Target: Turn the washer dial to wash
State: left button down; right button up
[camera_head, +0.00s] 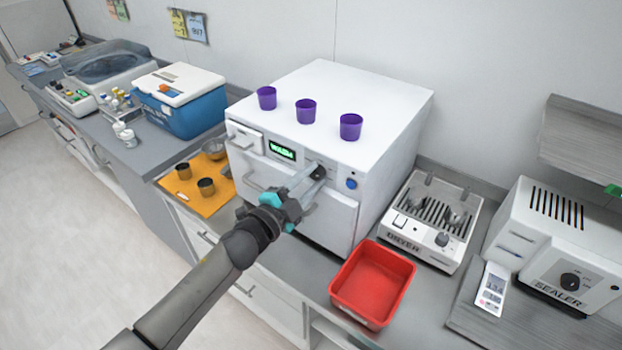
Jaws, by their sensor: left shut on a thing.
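The washer (391,135) is a white box-shaped machine on the counter, with a lit green display (282,150) and a blue button (351,184) on its front. My left gripper (314,172) reaches up to the front panel and is shut on the dark dial (318,171), between the display and the blue button. The fingers partly hide the dial, so its pointer cannot be read. The display text is small and seems to read "WASH". My right gripper is not in view.
Several purple cups stand on the washer, including one at its front right (350,127). A red bin (372,283), the dryer (436,218) and the sealer (556,250) are to the right. An orange mat (207,204) with cups and a blue cooler (178,112) are left.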

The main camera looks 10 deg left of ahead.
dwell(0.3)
pick_arm(q)
jog(key=c, duration=0.5)
grip_release()
jog(key=shift+s+a, duration=0.1)
jog(key=shift+s, duration=0.05)
jog(key=b+v, duration=0.1)
jog(key=v, duration=1.4)
jog(key=shift+b, duration=0.3)
jog(key=shift+f, duration=0.15)
